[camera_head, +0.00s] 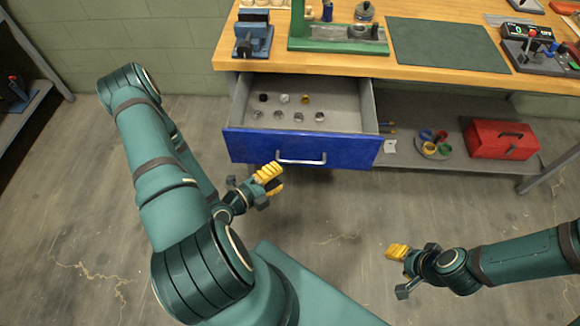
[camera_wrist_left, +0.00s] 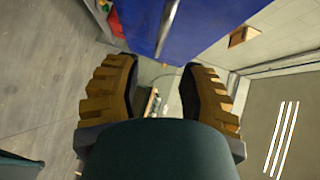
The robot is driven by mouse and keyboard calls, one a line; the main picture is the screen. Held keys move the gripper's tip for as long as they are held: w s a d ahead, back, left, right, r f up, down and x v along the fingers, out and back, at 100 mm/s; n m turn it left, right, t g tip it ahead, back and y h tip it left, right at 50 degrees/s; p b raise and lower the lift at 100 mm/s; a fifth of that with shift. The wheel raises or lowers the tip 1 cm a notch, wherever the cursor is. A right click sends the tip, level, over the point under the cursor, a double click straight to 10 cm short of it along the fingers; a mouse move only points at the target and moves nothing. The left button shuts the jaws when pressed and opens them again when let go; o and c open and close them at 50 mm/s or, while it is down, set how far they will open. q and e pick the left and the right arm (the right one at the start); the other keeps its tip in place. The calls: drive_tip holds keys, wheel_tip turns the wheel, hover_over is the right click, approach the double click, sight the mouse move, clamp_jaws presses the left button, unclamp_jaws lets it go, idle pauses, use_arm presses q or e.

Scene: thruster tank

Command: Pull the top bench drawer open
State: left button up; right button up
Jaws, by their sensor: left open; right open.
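The top bench drawer (camera_head: 245,145) has a blue front and stands pulled out from under the wooden bench top, with its inside showing. Several small round parts lie in it. Its silver bar handle (camera_head: 301,161) is on the blue front. My left gripper (camera_head: 272,180) is open and empty, just in front of and to the left of the handle, apart from it. In the left wrist view the blue front (camera_wrist_left: 200,25) and the handle (camera_wrist_left: 167,28) lie beyond the open yellow fingers (camera_wrist_left: 160,90). My right gripper (camera_head: 396,270) is at the lower right, away from the drawer, open and empty.
The bench top (camera_head: 400,70) carries a blue vise (camera_head: 254,35), a green fixture (camera_head: 335,40) and a dark mat (camera_head: 445,45). A red toolbox (camera_head: 500,140) and a tray of coloured cups (camera_head: 435,145) sit on the lower shelf. The floor before the drawer is clear.

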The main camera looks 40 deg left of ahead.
use_arm(q)
drive_tip(key=v, duration=0.3)
drive_tip(key=shift+s, duration=0.25)
idle(0.4)
drive_tip(key=w+d+f+n+g, duration=0.5)
drive_tip(key=w+d+n+g, duration=0.1)
drive_tip(key=d+n+g, duration=0.25)
drive_tip(key=s+d+r+n+g, duration=0.2)
drive_tip(key=d+n+g, duration=0.4)
drive_tip(key=d+n, duration=0.5)
drive_tip(key=shift+s+d+n, duration=0.3)
drive_tip(key=shift+s+n, duration=0.3)
drive_tip(key=shift+n, duration=0.15)
